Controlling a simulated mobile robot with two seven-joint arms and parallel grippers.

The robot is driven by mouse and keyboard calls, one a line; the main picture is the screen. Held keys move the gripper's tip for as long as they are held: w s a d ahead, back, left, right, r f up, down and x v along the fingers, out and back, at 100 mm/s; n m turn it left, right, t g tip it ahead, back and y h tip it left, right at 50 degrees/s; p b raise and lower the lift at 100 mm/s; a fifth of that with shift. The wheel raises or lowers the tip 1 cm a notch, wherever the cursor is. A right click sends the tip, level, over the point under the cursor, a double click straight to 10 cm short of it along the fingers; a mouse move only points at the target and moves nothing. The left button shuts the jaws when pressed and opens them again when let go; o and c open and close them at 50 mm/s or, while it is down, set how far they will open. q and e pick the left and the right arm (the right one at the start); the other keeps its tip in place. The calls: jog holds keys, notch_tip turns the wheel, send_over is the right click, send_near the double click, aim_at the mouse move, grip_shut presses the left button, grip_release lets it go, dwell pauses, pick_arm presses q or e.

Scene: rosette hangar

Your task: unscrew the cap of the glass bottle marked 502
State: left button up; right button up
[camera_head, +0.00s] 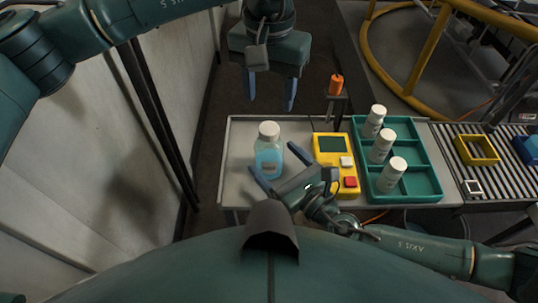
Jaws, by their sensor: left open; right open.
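A glass bottle (268,160) with blue liquid and a white cap (269,130) stands upright on the left part of the grey table. Its label is too small to read. My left gripper (270,104) is open and empty, with its fingers pointing down above and behind the bottle. My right gripper (277,164) is open, low at the table. Its two blue fingers reach toward the bottle, one on each side of its lower part. I cannot tell whether they touch the glass.
A yellow device (325,153) with a screen and buttons stands right of the bottle. Further right, a teal tray (428,157) holds white bottles. An orange-topped post (336,86) stands behind. A roller conveyor (495,160) carries a yellow frame (476,150) and a blue bin (529,149).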

aim_at(269, 128)
jog(key=shift+x, duration=2.5)
jog(key=shift+c, duration=0.5)
jog(key=c, duration=1.5)
pick_arm(q)
jog(key=shift+f, duration=0.15)
pick_arm(e)
grip_shut()
pick_arm(q)
jog(key=shift+f, duration=3.85)
jog(key=shift+c, duration=0.5)
